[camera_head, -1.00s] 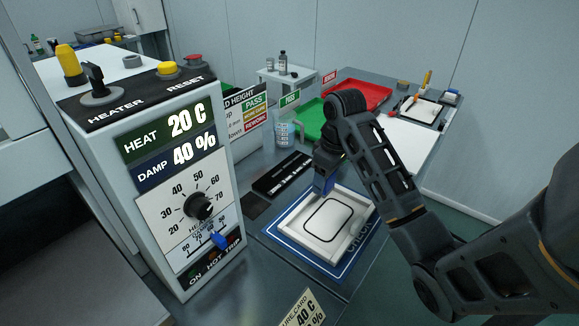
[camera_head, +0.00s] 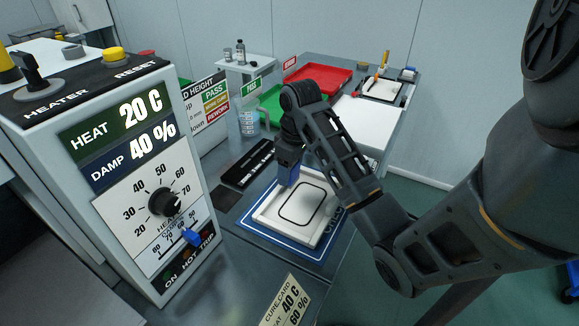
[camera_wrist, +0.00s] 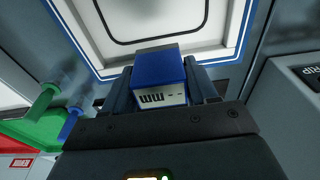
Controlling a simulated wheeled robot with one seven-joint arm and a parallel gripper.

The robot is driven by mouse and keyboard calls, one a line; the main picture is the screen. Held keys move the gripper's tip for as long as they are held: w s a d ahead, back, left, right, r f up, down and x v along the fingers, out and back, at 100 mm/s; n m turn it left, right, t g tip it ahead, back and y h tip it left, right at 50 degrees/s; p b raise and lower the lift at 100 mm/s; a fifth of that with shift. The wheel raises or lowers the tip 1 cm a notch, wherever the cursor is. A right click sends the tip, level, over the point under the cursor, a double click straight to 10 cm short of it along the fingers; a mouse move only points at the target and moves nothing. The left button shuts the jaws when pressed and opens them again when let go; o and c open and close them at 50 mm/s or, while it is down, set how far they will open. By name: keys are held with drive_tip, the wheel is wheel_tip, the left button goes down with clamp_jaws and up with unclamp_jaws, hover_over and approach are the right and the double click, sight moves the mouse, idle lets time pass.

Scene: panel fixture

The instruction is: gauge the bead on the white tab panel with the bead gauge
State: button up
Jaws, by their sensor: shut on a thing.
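The white tab panel (camera_head: 268,213) lies on the blue-bordered check mat (camera_head: 245,231). A dark bead runs as a rounded loop on its face; the panel also shows in the wrist view (camera_wrist: 188,27). My gripper (camera_head: 289,172) is shut on the blue bead gauge (camera_head: 287,178), over the panel's far left edge. In the wrist view the gauge (camera_wrist: 158,69) sits between the fingers (camera_wrist: 160,85), with a white marked strip on its near face. I cannot tell whether the gauge touches the panel.
The heater box (camera_head: 120,170) stands close on the left. A black slotted holder (camera_head: 247,163) lies beyond the mat. Green (camera_head: 270,104) and red (camera_head: 318,80) trays are at the back, with a beaker (camera_head: 249,123) nearby. A cure card (camera_head: 287,303) is in front.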

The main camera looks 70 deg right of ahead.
drive_tip(key=shift+f+b, duration=1.45)
drive_tip(key=shift+f, duration=1.2)
drive_tip(key=shift+f, duration=0.55)
idle(0.9)
wheel_tip(320, 180, up, 6)
drive_tip(key=p, duration=0.5)
drive_tip(key=shift+f+p, duration=0.2)
drive_tip(key=shift+p, duration=0.1)
drive_tip(key=shift+r, duration=1.3)
